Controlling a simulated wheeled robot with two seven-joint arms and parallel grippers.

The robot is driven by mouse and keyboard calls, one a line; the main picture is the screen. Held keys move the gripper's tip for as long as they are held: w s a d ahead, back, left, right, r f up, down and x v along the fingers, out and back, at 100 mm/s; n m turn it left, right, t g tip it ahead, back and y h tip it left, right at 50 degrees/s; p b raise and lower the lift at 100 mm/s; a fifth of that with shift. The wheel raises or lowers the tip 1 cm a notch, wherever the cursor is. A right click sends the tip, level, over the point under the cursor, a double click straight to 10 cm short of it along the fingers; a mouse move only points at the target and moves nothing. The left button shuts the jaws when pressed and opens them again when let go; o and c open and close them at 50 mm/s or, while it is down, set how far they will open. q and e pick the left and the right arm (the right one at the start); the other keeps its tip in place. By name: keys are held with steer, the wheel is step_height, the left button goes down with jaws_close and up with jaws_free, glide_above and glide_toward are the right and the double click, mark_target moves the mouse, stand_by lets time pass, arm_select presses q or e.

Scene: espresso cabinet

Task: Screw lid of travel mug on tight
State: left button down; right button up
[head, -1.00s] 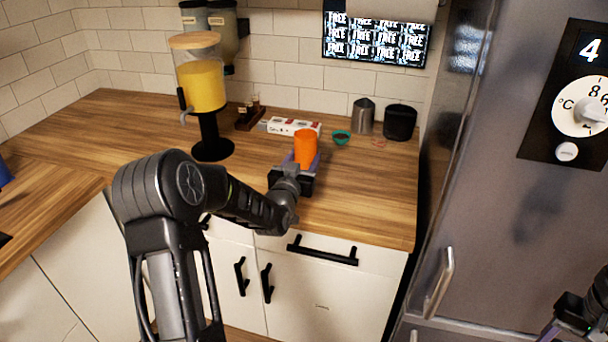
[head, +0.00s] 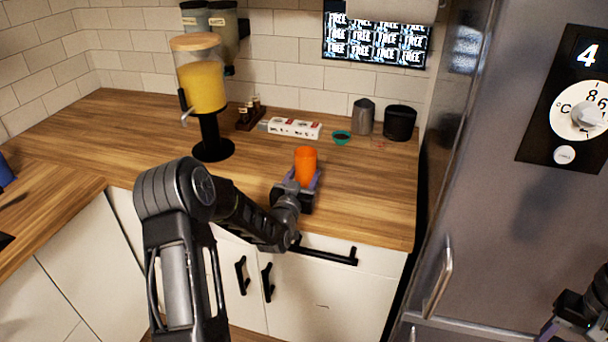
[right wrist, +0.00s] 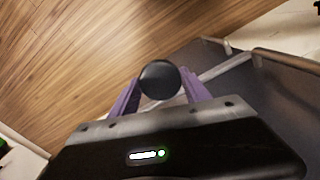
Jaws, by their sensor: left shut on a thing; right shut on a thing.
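The orange travel mug (head: 306,164) is upright over the front part of the wooden counter in the head view, its top uncovered. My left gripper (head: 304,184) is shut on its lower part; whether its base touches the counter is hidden. In the right wrist view, a dark round thing, apparently the lid (right wrist: 160,78), sits between the purple fingers of my right gripper (right wrist: 161,95), which is shut on it. My right arm shows only at the lower right edge of the head view, in front of the fridge, well apart from the mug.
A juice dispenser (head: 202,88) stands left on the counter (head: 120,140). A white box (head: 294,128), a small teal bowl (head: 341,137), a grey container (head: 363,116) and a black canister (head: 400,122) stand behind the mug. The fridge (head: 500,220) is at right. The counter's front right is clear.

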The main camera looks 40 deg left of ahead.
arm_select(q)
steer(key=shift+r, duration=0.1)
arm_select(e)
steer(key=shift+f, duration=0.2)
arm_select(q)
steer(key=c, duration=0.6)
jaws_free()
arm_select(e)
steer(key=shift+r, duration=0.15)
arm_select(q)
steer(key=b+v, duration=0.3)
steer(key=v, duration=0.9)
arm_select(e)
step_height(320, 180, down, 3)
steer(key=shift+r, duration=0.1)
